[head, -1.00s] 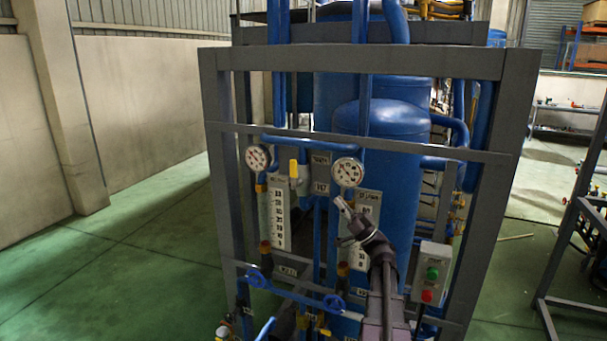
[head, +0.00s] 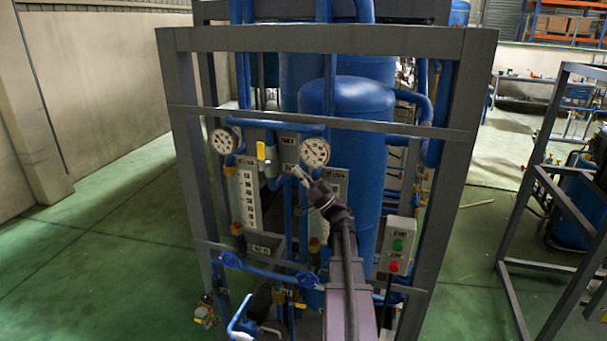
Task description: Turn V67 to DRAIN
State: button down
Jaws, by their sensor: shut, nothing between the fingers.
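A valve with a yellow handle (head: 261,151) sits on the panel between two round gauges in the head view. The handle looks upright. A small plate (head: 289,139) is to its right; its lettering is too small to read, so I cannot confirm that this valve is V67. My gripper (head: 301,174) is shut and empty, in front of the panel, below the right gauge and to the lower right of the yellow handle in the picture. It appears apart from the handle. My gripper and arm hide part of the right scale and the pipes behind.
The left gauge (head: 224,141) and right gauge (head: 314,152) flank the valve. A grey frame (head: 320,40) surrounds the panel, with a crossbar above the gauges. A control box (head: 397,247) with green and red buttons is at right. Blue handwheels (head: 230,260) sit low. Green floor is clear at left.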

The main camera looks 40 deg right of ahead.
aim_at(263, 148)
jog(key=w+a+r+p, duration=0.1)
jog(key=w, duration=0.1)
jog(key=w+a+r+p, duration=0.1)
jog(key=w, duration=0.1)
jog(key=w+a+r+p, duration=0.1)
jog(key=w+r, duration=0.1)
jog(key=shift+a, duration=0.25)
jog(key=shift+w+a, duration=0.35)
jog(key=shift+w, duration=0.15)
jog(key=shift+w+a+r+p, duration=0.1)
jog(key=shift+a+r+p, duration=0.1)
jog(key=shift+p, duration=0.4)
